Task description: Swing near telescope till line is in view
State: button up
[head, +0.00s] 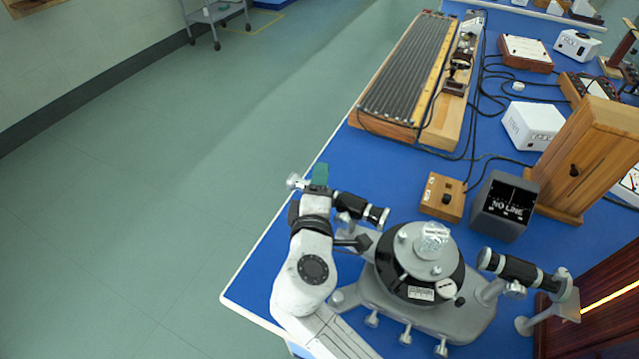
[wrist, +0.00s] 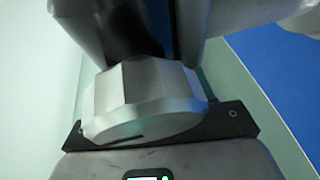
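The near telescope (head: 360,208) is the black and silver tube on the left of the spectrometer (head: 465,305). Its silver eyepiece end (head: 296,182) juts out past the bench edge, and its other end faces the round central table. My gripper (head: 320,178), with a teal finger showing, is at the tube near the eyepiece end. The arm hides most of the contact, so I cannot tell whether it grips. In the wrist view a faceted silver part and a dark tube fill the middle; fingertips are not clear there. A dark display (head: 508,208) reads "NO LINE".
The second black tube (head: 515,268) is on the spectrometer's right. A wooden control box (head: 442,197), a tall wooden box (head: 590,160) and a long ribbed unit (head: 410,70) with cables stand on the blue bench. Green floor at left is open.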

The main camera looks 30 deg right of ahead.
grip_shut()
dwell(0.5)
jog(key=shift+s+a+n+y, duration=0.3)
jog(key=shift+a+y, duration=0.1)
jog(key=shift+a, duration=0.05)
jog(key=s+a+n+t+y+p, duration=0.2)
jog(key=s+a+n+y+p, duration=0.1)
jog(key=s+a+n+y, duration=0.4)
jog(key=shift+s+a+n+t+y, duration=0.3)
jog(key=shift+s+a+y, duration=0.8)
jog(key=shift+s+y, duration=0.8)
jog(key=shift+s, duration=0.2)
grip_release()
jog(key=shift+h, duration=0.3)
